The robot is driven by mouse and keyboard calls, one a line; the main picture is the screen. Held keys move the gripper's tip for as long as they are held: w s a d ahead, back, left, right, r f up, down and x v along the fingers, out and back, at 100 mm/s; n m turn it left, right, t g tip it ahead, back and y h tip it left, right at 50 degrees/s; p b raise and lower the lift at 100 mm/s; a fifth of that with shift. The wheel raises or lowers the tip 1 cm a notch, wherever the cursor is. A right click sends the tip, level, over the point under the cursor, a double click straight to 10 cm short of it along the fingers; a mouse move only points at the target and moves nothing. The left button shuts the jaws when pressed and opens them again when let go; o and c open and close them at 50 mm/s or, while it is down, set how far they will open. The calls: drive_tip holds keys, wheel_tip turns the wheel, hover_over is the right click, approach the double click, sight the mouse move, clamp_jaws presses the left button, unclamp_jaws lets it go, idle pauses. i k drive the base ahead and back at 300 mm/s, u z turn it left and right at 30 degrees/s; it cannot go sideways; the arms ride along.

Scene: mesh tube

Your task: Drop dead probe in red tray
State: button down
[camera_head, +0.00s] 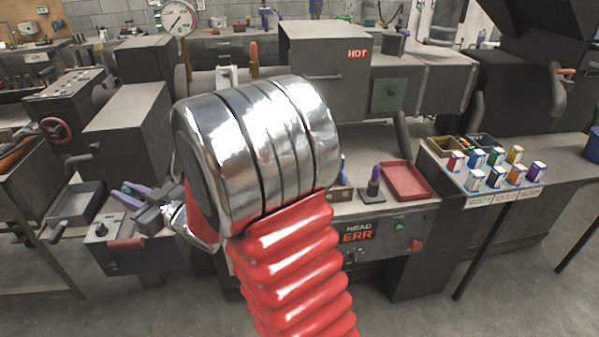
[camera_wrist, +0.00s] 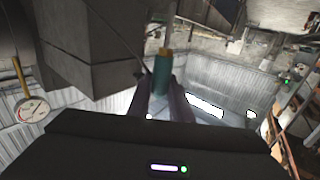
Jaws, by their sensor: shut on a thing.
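In the wrist view, a teal probe (camera_wrist: 163,68) with a tan tip sits between the two dark purple fingers of my gripper (camera_wrist: 162,98), which is shut on it. In the head view my gripper (camera_head: 133,194) is small, at the left, beyond my chrome and red arm and over the left part of the bench. The probe is hard to make out there. The red tray (camera_head: 405,180) is at the right of the middle bench, empty, well to the right of my gripper. A purple-handled piece (camera_head: 375,178) stands in a dark base left of the tray.
A panel reading HEAD ERR (camera_head: 357,232) is on the bench front below the tray. Several small coloured boxes (camera_head: 495,168) stand right of the tray. A grey oven marked HOT (camera_head: 325,50) is behind. My arm hides the middle of the bench.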

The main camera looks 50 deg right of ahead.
sight(407, 185)
drive_tip(key=u, duration=0.1)
drive_tip(key=i, duration=0.2)
drive_tip(key=z, duration=2.85)
drive_tip(key=i, duration=0.2)
drive_tip(key=z, duration=1.65)
drive_tip(key=k, duration=0.15)
drive_tip(key=u, duration=0.25)
